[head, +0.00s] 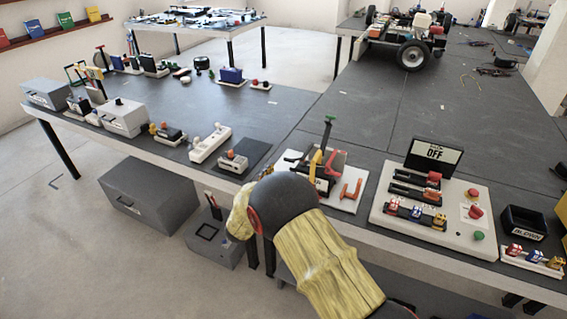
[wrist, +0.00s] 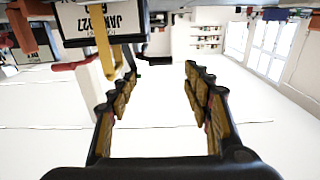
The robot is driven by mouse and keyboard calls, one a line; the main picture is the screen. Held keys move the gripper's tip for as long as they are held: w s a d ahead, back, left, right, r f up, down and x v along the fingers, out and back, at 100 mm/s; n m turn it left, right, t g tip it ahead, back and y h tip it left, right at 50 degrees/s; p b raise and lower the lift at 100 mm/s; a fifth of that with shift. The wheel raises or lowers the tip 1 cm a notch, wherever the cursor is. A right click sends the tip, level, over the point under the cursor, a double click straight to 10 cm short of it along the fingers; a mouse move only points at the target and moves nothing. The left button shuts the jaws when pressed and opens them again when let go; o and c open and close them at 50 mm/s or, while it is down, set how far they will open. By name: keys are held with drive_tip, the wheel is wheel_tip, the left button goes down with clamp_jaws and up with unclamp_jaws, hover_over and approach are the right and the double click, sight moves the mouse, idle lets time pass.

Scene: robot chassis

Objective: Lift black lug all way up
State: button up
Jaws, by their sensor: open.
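My gripper (wrist: 157,88) is open and empty in the wrist view, its two padded fingers wide apart with pale floor or wall between them. In the head view my yellow-sleeved arm covers the area in front of the battery stand, and the fingers cannot be made out. A dark battery box (head: 331,160) stands on a white board (head: 346,203) behind the arm, with a yellow lever (head: 316,164), a green-topped handle (head: 328,130) and a red-orange clamp (head: 350,190). The labelled box (wrist: 97,22) shows upside down beside the left finger. I cannot clearly pick out the black lug.
A switch panel (head: 391,214) with an OFF display (head: 435,154) stands right of the battery stand.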

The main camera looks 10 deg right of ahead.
drive_tip(key=b+x, duration=0.2)
drive_tip(key=x, duration=0.5)
drive_tip(key=shift+w, duration=0.25)
drive_tip(key=shift+d+f, duration=0.1)
drive_tip(key=shift+d, duration=0.05)
drive_tip(key=c, duration=0.4)
clamp_jaws()
